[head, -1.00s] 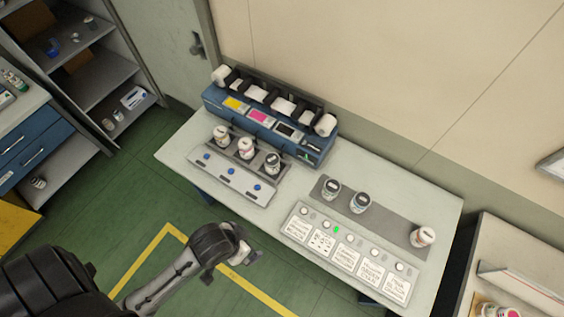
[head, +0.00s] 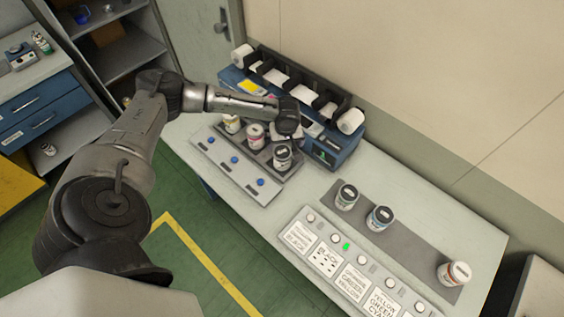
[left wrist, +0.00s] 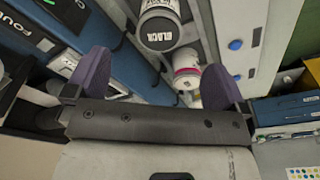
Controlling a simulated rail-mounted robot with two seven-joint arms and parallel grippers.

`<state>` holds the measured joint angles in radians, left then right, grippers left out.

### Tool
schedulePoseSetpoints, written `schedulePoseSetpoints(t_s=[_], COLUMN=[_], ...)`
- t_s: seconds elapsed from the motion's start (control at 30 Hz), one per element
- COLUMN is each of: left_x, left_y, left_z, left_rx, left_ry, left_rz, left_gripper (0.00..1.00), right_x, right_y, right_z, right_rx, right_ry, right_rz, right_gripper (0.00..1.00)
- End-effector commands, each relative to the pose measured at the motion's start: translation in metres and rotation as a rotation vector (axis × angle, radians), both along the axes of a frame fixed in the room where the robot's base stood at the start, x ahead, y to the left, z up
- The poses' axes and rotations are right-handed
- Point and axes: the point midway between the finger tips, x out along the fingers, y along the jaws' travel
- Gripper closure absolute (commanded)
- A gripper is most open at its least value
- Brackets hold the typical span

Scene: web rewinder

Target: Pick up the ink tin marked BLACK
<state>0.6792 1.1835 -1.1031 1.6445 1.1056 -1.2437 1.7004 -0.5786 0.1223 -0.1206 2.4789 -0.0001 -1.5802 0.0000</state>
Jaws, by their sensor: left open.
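The ink tin marked BLACK (head: 282,157) stands in the right-hand place of a grey rack (head: 232,168), beside two other tins. In the left wrist view the BLACK tin (left wrist: 160,28) shows its dark lid and white label at the top, beyond the fingertips and roughly central between them. My left gripper (head: 288,122) is over the back of the rack, just behind the BLACK tin. In the left wrist view its purple fingers (left wrist: 158,78) are spread and empty. The fingertips are hidden in the head view. My right gripper is not in view.
The middle tin (head: 254,134) and the left tin (head: 231,123) stand close by. A blue unit with white rolls (head: 350,121) stands behind the rack. Several more tins stand on a grey strip (head: 410,243) at the right, behind a labelled button panel (head: 330,259).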

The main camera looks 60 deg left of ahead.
Motion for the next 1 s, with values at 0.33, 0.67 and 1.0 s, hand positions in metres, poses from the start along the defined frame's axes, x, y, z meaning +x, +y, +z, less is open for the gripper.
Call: schedulePoseSetpoints(t_s=[0.33,0.67,1.0], left_x=[0.002,0.004,0.007], left_y=[0.023,0.028,0.032], left_z=[-0.041,-0.079,-0.106], left_rx=[0.005,0.006,0.007], left_ry=[-0.004,-0.006,-0.006], left_rz=[0.086,0.083,0.082], left_gripper=[0.0,0.0,0.0], right_x=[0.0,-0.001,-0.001], right_y=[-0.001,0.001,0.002], right_z=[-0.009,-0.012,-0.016], right_rx=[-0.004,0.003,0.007], right_ry=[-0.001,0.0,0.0], right_rz=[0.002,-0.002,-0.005], right_gripper=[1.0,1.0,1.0])
